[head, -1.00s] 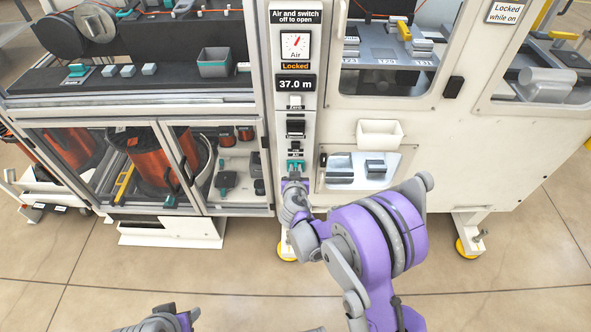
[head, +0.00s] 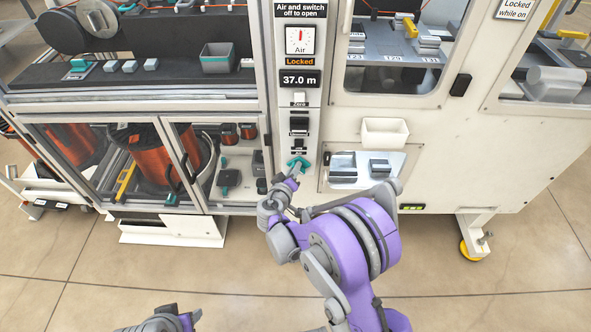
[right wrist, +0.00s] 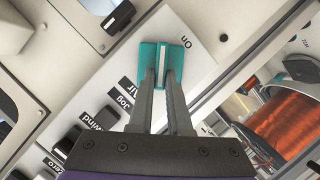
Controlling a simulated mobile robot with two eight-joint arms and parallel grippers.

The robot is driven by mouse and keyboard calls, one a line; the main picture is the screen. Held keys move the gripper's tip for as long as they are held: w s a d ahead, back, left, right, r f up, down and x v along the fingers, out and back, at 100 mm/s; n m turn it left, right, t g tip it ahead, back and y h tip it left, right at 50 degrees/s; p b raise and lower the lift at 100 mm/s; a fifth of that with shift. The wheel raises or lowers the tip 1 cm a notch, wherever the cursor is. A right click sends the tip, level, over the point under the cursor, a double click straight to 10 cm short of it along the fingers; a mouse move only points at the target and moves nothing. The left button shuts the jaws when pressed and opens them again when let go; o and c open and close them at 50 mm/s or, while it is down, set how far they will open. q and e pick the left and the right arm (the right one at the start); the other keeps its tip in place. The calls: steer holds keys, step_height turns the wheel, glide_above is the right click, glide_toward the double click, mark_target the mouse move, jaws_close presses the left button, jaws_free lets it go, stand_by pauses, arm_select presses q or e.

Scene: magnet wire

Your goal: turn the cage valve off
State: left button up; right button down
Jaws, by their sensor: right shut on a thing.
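The cage valve is a teal handle (head: 299,163) low on the narrow white control panel (head: 314,105). In the head view it now sits tilted. My right gripper (right wrist: 161,78) is shut on the teal handle (right wrist: 156,62), with one finger on each side of its raised bar. The word On is printed beside it in the right wrist view. Above, the Air gauge (head: 300,40) has its needle pointing nearly straight up, and the orange sign (head: 300,62) reads Locked. The gripper partly hides the handle.
Glass cabinet doors with copper spools (head: 153,156) are to the left. The floor in front is open.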

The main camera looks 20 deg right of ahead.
steer(key=shift+w+a+f+n+t+h+b, duration=0.1)
steer(key=shift+f+n+t+h+b, duration=0.15)
steer(key=shift+n+h+b, duration=0.75)
steer(key=shift+s+a+f+n+t+h+b, duration=0.1)
steer(key=shift+f+n+t+h+b, duration=0.3)
steer(key=shift+n, duration=1.05)
steer(key=shift+w+a+f+n+t+h+b, duration=0.15)
steer(key=shift+n+h+b, duration=0.25)
steer(key=shift+n+b, duration=0.7)
steer(key=shift+n, duration=0.35)
steer(key=c, duration=0.9)
jaws_free()
steer(key=shift+o, duration=0.2)
steer(key=p+v, duration=0.1)
steer(key=v, duration=0.9)
steer(key=shift+s, duration=0.4)
